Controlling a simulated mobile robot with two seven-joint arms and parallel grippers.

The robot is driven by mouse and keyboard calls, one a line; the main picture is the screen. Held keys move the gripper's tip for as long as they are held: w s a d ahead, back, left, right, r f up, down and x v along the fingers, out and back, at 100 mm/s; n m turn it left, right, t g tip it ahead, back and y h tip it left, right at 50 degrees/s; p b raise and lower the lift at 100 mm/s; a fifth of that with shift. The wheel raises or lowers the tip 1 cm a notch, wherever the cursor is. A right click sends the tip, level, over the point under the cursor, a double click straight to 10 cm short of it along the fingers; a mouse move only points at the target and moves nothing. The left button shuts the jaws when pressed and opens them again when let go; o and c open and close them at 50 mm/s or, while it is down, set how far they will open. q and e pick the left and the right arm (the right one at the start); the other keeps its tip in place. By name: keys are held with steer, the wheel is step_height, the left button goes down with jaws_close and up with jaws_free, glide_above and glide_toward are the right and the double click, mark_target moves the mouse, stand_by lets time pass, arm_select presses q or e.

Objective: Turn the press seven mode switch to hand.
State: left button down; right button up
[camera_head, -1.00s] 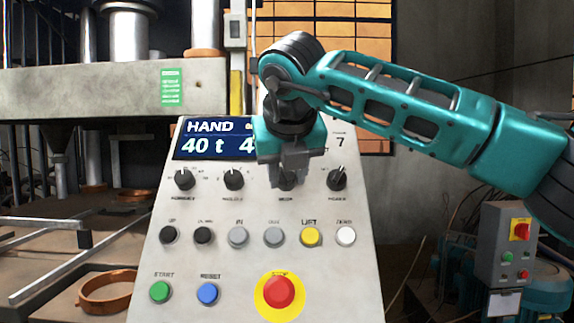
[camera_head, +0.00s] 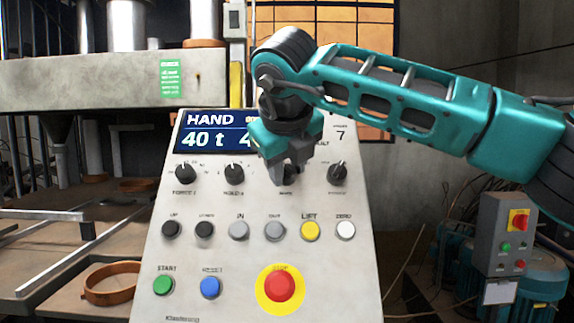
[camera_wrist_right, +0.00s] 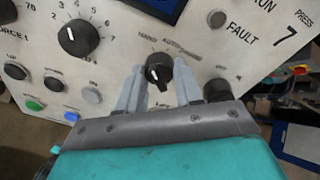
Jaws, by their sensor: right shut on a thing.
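The press seven control panel (camera_head: 190,262) faces me, with "PRESS 7" at its upper right. Its display (camera_head: 212,131) reads HAND and 40 t, the rest covered by my gripper. My right gripper (camera_head: 289,178) is at the third knob of the row, the mode switch, which it mostly hides in the head view. In the right wrist view the black mode switch (camera_wrist_right: 159,74) sits between my gripper's two grey fingers (camera_wrist_right: 160,88), below the HAND and AUTO labels. Its white mark points up, slightly left, towards HAND. The right gripper is shut on it. My left gripper is not in view.
Other black knobs (camera_head: 234,174) and (camera_head: 337,173) flank the switch. Below are several push-buttons, including yellow LIFT (camera_head: 310,231), and a red stop button (camera_head: 280,286) on a yellow ring. A grey control box (camera_head: 504,240) stands at the right.

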steer(key=o, duration=1)
steer(key=b+v, duration=0.1)
steer(key=v, duration=1.2)
